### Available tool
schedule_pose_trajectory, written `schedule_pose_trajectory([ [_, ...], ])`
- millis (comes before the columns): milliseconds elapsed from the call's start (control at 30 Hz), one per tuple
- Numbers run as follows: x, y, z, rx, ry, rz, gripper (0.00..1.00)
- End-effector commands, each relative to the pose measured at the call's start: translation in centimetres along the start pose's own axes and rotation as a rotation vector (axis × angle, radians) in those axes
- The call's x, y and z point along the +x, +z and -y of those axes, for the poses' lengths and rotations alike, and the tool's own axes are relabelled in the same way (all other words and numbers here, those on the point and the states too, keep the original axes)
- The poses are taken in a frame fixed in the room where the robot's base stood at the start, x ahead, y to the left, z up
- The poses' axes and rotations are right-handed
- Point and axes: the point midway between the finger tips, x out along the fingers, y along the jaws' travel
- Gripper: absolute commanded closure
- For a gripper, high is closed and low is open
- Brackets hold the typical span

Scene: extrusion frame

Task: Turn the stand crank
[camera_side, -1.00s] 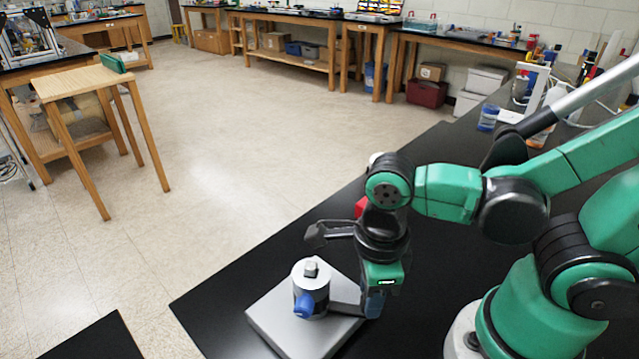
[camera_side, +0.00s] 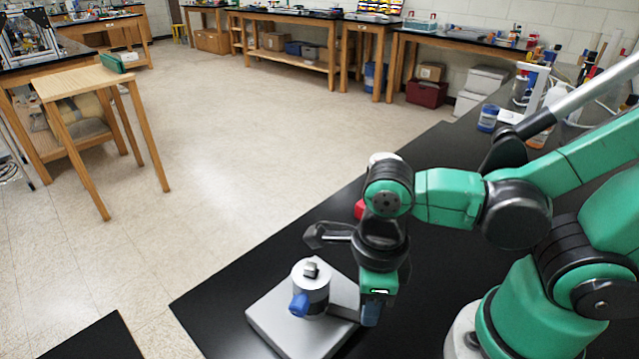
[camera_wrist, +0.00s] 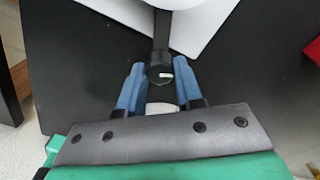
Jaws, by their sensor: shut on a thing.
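The stand is a grey square plate (camera_side: 272,321) on the black table, with a short cylinder (camera_side: 316,290) upright on it. The cylinder has a light top, a small square stub and a blue knob (camera_side: 299,304) on its front. A dark crank arm (camera_side: 344,301) reaches from the cylinder toward my gripper (camera_side: 372,312). In the wrist view the crank arm (camera_wrist: 161,35) ends in a dark handle (camera_wrist: 160,72) between the blue fingers of my gripper (camera_wrist: 160,78). The fingers are shut on this handle. In the side view my gripper hides the handle.
A red object (camera_side: 360,208) sits on the table behind my gripper, partly hidden. The black table (camera_side: 225,305) is bare left of the stand.

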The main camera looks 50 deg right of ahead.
Motion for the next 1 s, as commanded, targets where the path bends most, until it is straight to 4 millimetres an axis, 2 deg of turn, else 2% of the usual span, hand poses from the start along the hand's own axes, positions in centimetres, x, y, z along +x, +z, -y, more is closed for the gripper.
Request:
schedule_pose_trajectory([
  [33,0.0,0.0,0.0,-0.001,0.000,0.002,1.00],
  [67,0.0,0.1,0.0,-0.001,0.000,0.002,0.64],
  [100,0.0,0.1,0.0,-0.001,0.000,0.002,0.53],
  [167,0.0,0.0,0.0,-0.001,0.000,0.002,0.38],
  [567,-0.3,0.0,0.0,-0.001,0.000,0.001,0.38],
  [1000,-4.1,0.1,0.0,-0.001,0.000,0.001,0.38],
])
